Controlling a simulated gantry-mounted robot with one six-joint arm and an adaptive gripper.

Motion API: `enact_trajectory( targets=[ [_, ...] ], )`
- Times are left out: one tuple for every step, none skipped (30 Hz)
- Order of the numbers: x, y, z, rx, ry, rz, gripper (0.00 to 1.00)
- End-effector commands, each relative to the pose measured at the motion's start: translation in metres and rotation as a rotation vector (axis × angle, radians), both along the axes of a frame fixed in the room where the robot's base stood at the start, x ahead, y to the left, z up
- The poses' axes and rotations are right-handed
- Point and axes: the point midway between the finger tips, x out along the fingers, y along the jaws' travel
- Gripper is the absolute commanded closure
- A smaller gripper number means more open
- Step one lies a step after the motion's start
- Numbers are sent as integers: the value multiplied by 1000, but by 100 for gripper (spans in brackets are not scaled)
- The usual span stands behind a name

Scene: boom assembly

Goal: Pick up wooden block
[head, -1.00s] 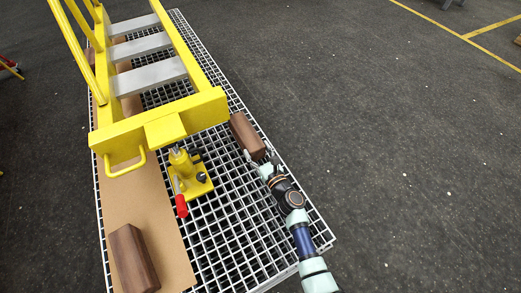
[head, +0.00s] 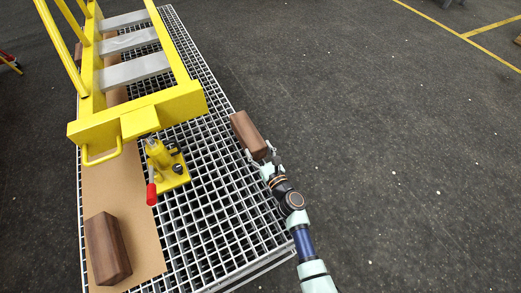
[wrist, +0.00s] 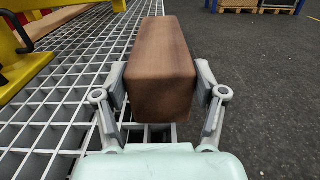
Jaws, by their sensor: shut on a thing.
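A dark brown wooden block (head: 247,133) is at the right edge of the metal grating in the head view. My gripper (head: 261,154) is at its near end. In the wrist view the block (wrist: 163,60) sits between the two fingers of my gripper (wrist: 161,84), one pressed on each side. It points away from me, roughly level. It appears raised off the grating, but the height is hard to tell. A second wooden block (head: 108,249) lies at the lower left on a brown board.
The grating platform (head: 215,205) carries a yellow ladder-like frame (head: 183,101) and a yellow jack (head: 166,166) with a red handle (head: 151,194), left of my gripper. The brown board (head: 128,205) lies along its left side. Open dark floor (head: 400,130) is to the right.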

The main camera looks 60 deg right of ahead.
Motion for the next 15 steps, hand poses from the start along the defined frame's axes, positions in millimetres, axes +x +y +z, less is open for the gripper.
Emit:
enact_trajectory(
  targets=[
    [0,0,0,0,0,0,93],
    [0,0,0,0,0,0,93],
    [0,0,0,0,0,0,93],
    [0,0,0,0,0,0,93],
    [0,0,0,0,0,0,93],
    [0,0,0,0,0,0,93],
    [0,0,0,0,0,0,25],
    [0,0,0,0,0,0,20],
    [0,0,0,0,0,0,13],
    [0,0,0,0,0,0,8],
    [0,0,0,0,0,0,3],
    [0,0,0,0,0,0,0],
    [0,0,0,0,0,0,0],
    [0,0,0,0,0,0,0],
    [0,0,0,0,0,0,0]
  ],
)
